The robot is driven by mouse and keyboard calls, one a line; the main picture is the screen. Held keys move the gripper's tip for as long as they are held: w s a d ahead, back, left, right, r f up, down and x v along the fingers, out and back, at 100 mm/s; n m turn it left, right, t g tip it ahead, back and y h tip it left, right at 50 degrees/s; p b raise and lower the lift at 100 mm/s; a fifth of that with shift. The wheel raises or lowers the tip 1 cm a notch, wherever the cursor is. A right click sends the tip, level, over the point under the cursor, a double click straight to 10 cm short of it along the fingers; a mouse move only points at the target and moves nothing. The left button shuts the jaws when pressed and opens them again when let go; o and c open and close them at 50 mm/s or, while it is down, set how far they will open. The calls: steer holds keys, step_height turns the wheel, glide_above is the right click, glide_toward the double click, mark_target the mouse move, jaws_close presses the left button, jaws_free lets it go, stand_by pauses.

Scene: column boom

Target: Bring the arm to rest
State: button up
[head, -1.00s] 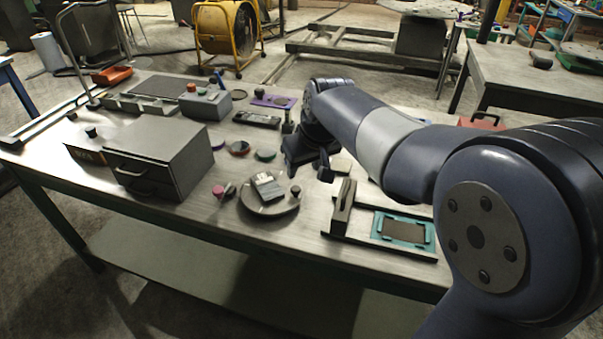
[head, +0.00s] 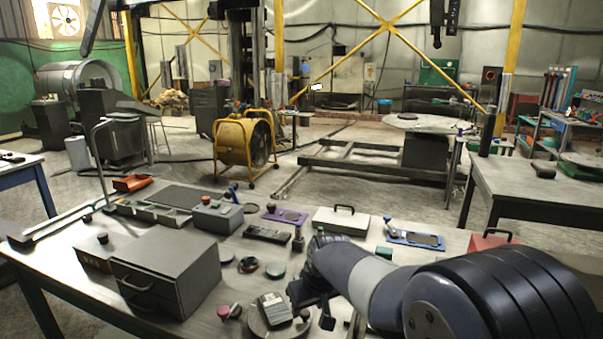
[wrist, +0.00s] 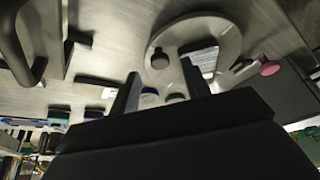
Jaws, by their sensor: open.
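My gripper (head: 312,308) hangs over the workbench (head: 205,328), at the right of the round grey plate (head: 257,328), in the head view. The wrist view shows the two fingers of my gripper (wrist: 160,85) spread apart. I see nothing held between them, only bench surface and small round pieces beyond. The round plate also shows in the wrist view (wrist: 222,32), with a dark knob (wrist: 159,60) on it. My arm reaches in from the lower right and hides part of the bench. The gap from fingers to bench is hard to judge.
A grey drawer box (head: 165,268) stands left of the plate. A control box (head: 216,217), a white case (head: 340,221), a blue tray (head: 413,238) and a red case (head: 492,242) sit farther back. A yellow fan (head: 243,142) stands on the floor behind.

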steer(key=x, duration=0.2)
steer(key=shift+w+a+f, duration=0.1)
steer(key=shift+a+f, duration=0.05)
steer(key=shift+f, duration=0.15)
steer(key=shift+s+a+m, duration=0.1)
steer(key=shift+s+m, duration=0.2)
steer(key=shift+m, duration=0.3)
steer(key=shift+r, duration=0.1)
steer(key=shift+w, duration=0.1)
